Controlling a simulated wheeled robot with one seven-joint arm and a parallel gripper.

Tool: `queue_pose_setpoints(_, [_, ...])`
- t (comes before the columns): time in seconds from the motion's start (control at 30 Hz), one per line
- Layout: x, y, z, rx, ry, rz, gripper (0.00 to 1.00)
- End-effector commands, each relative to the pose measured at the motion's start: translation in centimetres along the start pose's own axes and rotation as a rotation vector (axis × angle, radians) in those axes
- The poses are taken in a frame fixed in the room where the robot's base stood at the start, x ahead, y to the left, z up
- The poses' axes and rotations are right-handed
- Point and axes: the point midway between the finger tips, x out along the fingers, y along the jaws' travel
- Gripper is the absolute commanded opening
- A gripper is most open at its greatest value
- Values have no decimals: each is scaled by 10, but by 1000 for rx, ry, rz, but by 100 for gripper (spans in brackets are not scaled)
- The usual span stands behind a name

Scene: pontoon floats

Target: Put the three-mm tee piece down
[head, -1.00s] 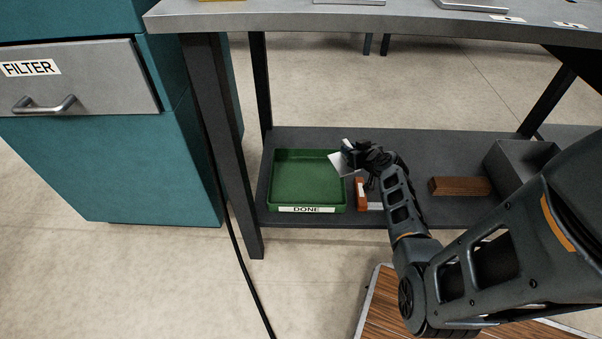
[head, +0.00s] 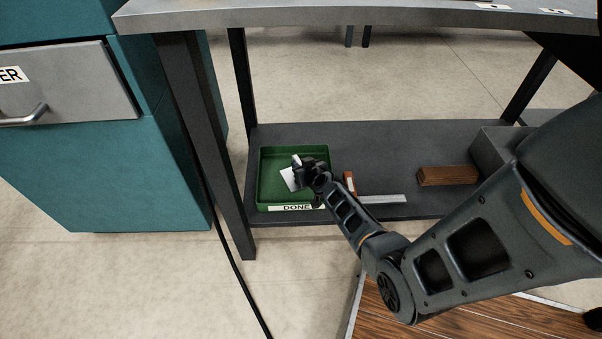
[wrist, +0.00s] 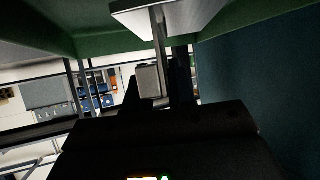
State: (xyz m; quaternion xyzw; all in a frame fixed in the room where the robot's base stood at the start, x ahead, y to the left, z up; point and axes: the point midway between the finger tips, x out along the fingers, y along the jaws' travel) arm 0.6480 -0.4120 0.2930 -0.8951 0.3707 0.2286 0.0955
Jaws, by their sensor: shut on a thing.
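The tee piece (head: 289,179) is pale, with a flat plate showing at the far side of my gripper in the head view. In the wrist view the tee piece (wrist: 158,18) shows its flat plate at the top and a narrow stem running down between the dark fingers. My gripper (head: 299,171) is shut on it. It is over the green tray (head: 264,170) labelled DONE, on the lower shelf. The wrist view shows green at the top on both sides. I cannot tell whether the piece touches the tray floor.
An orange-red block (head: 349,183) and a pale metal strip (head: 383,199) lie right of the tray. A brown block (head: 447,176) and a grey bin (head: 492,150) are farther right on the shelf (head: 385,150). A dark table leg (head: 205,130) stands left of the tray.

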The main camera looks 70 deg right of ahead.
Motion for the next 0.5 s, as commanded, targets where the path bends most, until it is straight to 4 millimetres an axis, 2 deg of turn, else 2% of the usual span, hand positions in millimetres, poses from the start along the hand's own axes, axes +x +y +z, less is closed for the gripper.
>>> queue_pose_setpoints(0.03, [5,1,9,1,0,1,0])
queue_pose_setpoints(0.2, [16,1,28,1,0,2,0])
queue_pose_setpoints(0.5, [18,1,31,0,1,1,0])
